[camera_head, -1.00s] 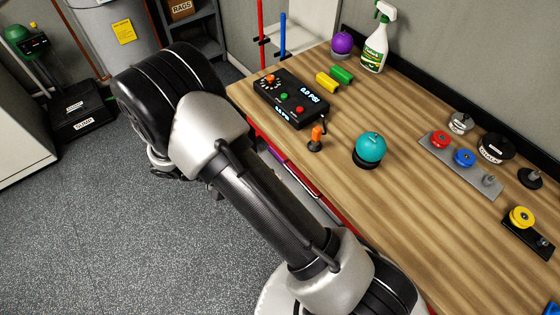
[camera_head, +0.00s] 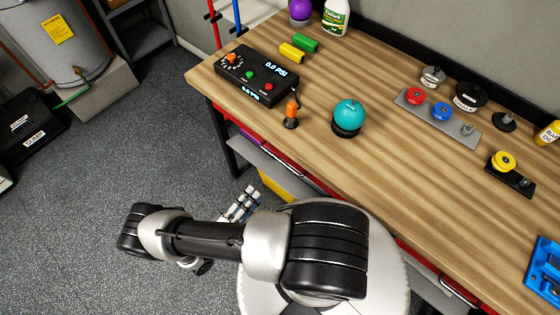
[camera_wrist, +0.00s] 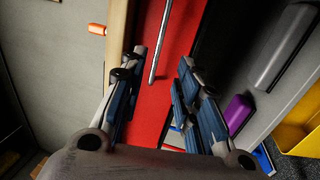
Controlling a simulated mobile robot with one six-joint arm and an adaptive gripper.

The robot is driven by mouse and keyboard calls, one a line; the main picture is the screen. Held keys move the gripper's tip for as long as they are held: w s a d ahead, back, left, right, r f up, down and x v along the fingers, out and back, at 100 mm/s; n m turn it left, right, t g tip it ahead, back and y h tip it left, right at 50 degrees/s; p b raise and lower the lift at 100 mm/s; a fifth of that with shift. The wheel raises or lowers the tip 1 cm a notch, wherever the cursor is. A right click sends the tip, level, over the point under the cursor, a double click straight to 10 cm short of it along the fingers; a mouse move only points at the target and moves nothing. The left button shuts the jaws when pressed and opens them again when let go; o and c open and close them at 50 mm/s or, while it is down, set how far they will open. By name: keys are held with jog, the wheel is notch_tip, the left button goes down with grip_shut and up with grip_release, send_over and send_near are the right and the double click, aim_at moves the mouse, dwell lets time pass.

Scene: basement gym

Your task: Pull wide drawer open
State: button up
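The red drawer front (camera_wrist: 172,105) fills the middle of the wrist view, with a thin silver bar handle (camera_wrist: 160,45) along it. My gripper (camera_wrist: 163,85) is open, its blue-padded fingers apart on either side of the red front. The bar's lower end shows between the fingers; I cannot tell whether they touch it. In the head view, part of a red front (camera_head: 300,168) shows below the bench's front edge, and the gripper's fingers (camera_head: 242,204) are low beside the bench, partly behind my arm.
The wooden bench (camera_head: 400,170) carries a control box (camera_head: 258,75), an orange joystick (camera_head: 291,115), a teal ball (camera_head: 348,114) and several knobs. Below is a grey shelf (camera_head: 268,160) with a yellow bin (camera_head: 275,184).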

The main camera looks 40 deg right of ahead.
aim_at(282, 162)
jog(key=b+x, duration=0.1)
jog(key=x, duration=1.4)
jog(key=shift+s+d, duration=0.1)
jog(key=shift+d, duration=0.1)
grip_shut()
